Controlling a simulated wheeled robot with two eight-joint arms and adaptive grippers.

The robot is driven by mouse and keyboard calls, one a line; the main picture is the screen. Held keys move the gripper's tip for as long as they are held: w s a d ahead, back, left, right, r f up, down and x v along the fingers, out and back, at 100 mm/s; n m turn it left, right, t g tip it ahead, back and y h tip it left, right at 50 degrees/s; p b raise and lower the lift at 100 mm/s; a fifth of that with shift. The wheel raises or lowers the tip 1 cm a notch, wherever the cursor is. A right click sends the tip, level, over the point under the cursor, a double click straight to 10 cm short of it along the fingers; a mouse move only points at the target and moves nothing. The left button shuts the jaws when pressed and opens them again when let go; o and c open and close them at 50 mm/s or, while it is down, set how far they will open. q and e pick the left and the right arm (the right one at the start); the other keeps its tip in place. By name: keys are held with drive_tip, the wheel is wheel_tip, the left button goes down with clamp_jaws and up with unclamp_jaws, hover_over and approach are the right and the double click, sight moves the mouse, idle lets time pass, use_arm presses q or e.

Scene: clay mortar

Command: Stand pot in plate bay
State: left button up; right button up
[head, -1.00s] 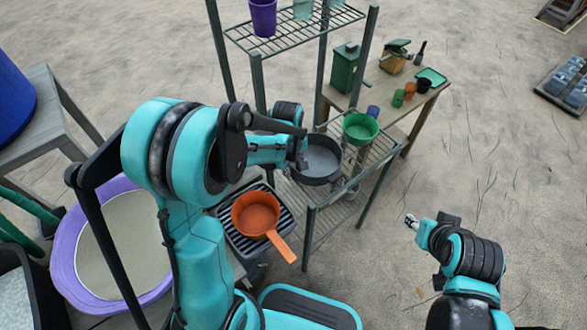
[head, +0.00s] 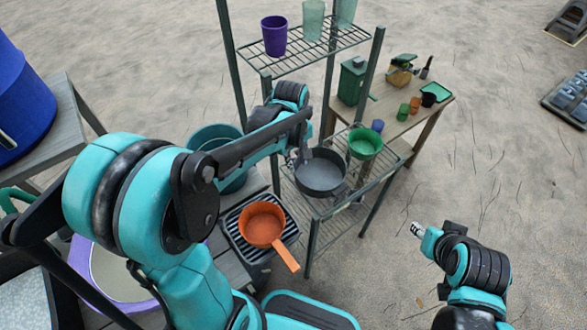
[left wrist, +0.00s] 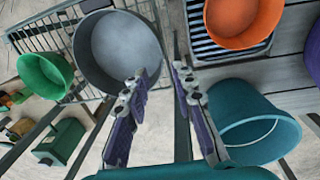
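A dark grey pot (head: 322,172) sits upright on the wire shelf (head: 322,206). It also shows in the left wrist view (left wrist: 118,48). An orange pot (head: 262,224) with a long handle rests on a black-and-white striped rack (head: 236,236) to the left. I cannot tell which pot or bay the task names. My left gripper (head: 298,158) is at the grey pot's left side. In the left wrist view its fingers (left wrist: 160,85) are apart, with the pot's rim showing near the left finger and nothing clearly clamped. My right gripper (head: 417,230) hangs low at the right, away from the shelf; its fingers are too small to read.
A teal bucket (head: 232,178) stands left of the shelf. A green bowl (head: 365,142) sits beside the grey pot. Shelf posts (head: 372,66) rise close to my left arm. An upper shelf holds a purple cup (head: 274,36).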

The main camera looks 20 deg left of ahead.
use_arm(q)
drive_tip(key=s+r+m+t, duration=0.6)
drive_tip(key=s+m, duration=0.5)
drive_tip(key=s, duration=0.2)
drive_tip(key=shift+d+r, duration=0.25)
idle(0.7)
